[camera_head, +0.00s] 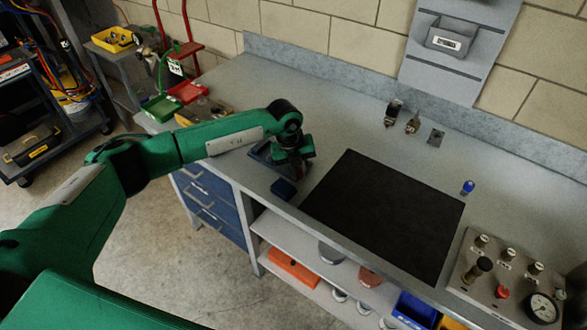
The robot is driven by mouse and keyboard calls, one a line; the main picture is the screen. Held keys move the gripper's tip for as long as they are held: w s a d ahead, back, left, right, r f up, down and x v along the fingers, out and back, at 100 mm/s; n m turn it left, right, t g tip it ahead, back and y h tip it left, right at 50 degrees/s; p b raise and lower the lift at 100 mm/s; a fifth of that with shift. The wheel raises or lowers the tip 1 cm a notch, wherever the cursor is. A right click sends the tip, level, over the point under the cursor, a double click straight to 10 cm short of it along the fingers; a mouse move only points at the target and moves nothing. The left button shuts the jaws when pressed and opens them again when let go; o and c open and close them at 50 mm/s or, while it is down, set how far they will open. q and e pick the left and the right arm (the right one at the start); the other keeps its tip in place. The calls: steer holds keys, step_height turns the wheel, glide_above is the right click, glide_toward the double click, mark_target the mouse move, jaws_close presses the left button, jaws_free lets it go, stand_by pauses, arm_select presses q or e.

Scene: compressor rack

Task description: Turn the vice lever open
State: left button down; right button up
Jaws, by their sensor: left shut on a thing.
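The vice (284,187) is a dark blue block at the front left of the workbench. Its near end shows at the bench's front edge and its left part shows beside my wrist. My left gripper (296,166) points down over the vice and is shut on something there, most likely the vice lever. The gripper and wrist cover the lever, so I cannot see its angle. My right gripper is not in view.
A black mat (385,212) lies right of the vice. A gauge panel (508,277) stands at the right front, with a small blue object (468,187) behind it. Green and red bins (186,91) sit at the bench's far left.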

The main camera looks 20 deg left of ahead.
arm_select(q)
steer(key=n, duration=0.1)
steer(key=d+n, duration=0.1)
steer(key=n, duration=0.1)
steer(key=shift+w+d+t+b, duration=0.15)
steer(key=shift+w+t+b, duration=0.15)
steer(key=shift+w+b, duration=0.1)
steer(key=n, duration=0.1)
steer(key=d+n+b, duration=0.1)
steer(key=shift+w+n+y, duration=0.3)
steer(key=shift+w, duration=0.05)
steer(key=shift+w+d+n+t+b, duration=0.3)
steer(key=shift+w+n+b, duration=0.1)
steer(key=shift+n, duration=0.7)
steer(key=shift+w+d+n+y, duration=0.15)
steer(key=shift+w+n+y, duration=0.2)
steer(key=shift+n, duration=0.45)
steer(key=shift+r, duration=0.1)
steer(key=c, duration=1.4)
jaws_free()
steer(key=shift+b, duration=0.3)
